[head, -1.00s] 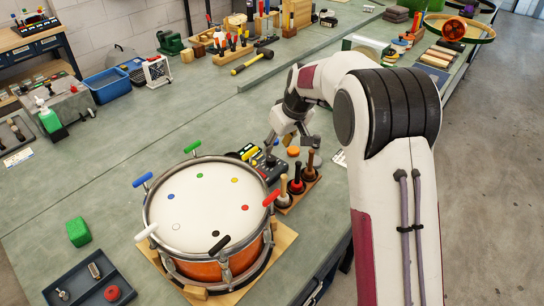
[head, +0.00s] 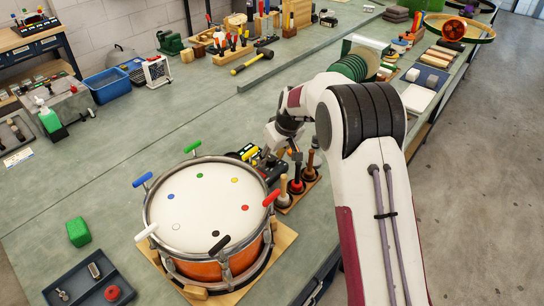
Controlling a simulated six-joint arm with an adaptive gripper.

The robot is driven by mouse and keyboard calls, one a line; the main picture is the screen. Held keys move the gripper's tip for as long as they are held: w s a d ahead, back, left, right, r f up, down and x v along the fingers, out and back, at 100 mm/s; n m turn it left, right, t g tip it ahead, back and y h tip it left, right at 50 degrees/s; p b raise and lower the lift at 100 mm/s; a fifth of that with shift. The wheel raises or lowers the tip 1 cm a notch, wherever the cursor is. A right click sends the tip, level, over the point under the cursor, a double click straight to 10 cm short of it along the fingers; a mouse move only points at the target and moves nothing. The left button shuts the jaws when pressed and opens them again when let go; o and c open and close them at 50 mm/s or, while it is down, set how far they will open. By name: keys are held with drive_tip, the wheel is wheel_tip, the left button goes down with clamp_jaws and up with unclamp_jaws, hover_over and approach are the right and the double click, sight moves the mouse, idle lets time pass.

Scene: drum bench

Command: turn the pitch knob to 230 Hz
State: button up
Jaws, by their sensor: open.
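A dark box-shaped device (head: 264,170) stands on the bench just behind and right of the drum. I cannot make out a pitch knob or any reading on it; my gripper and wrist cover part of it. My gripper (head: 278,158) points down over the right part of the device, open. Its fingers are small in the head view, so I cannot tell whether they touch the device. The drum (head: 206,205) has a white head with coloured dots and several coloured key handles around its rim.
A wooden stand (head: 296,198) with several upright mallets is close to my gripper, at its lower right. A green block (head: 78,231) and a dark tray (head: 66,288) of small parts lie left of the drum. A yellow-headed hammer (head: 252,62) lies farther back.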

drive_tip(key=shift+c, duration=0.3)
drive_tip(key=c, duration=1)
drive_tip(key=shift+d+n, duration=0.1)
drive_tip(key=shift+n, duration=0.6)
drive_tip(key=shift+w+n+g+y, duration=0.1)
drive_tip(key=shift+n+g+y, duration=0.3)
drive_tip(key=shift+n, duration=0.7)
drive_tip(key=shift+n+g+y, duration=0.4)
drive_tip(key=shift+n, duration=1)
drive_tip(key=o, duration=1.1)
drive_tip(key=shift+c, duration=0.2)
